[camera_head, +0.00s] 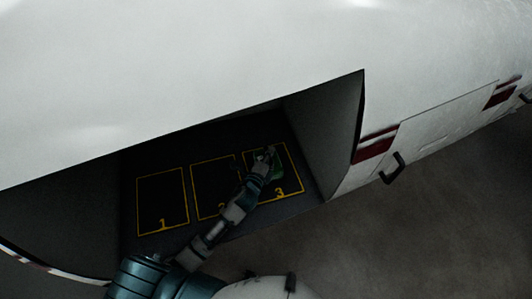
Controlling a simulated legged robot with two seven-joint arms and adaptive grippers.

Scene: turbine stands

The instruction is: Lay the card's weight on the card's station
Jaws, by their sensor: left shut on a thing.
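Three yellow-outlined stations lie on the dark floor of a recess: station 1 (162,200), station 2 (207,180) and station 3 (293,172). My left arm reaches in from below and partly covers stations 2 and 3. My left gripper (265,156) is over station 3, shut on a small green thing (275,172), which seems to be the weight. The gripper partly hides it. I cannot tell whether it touches the floor. No card is visible. My right gripper is not in view.
The recess is cut into a large white curved body (180,75); its right side wall (330,135) stands close to station 3. A black handle (392,168) sticks out on the outer panel at right. Station 1 is empty.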

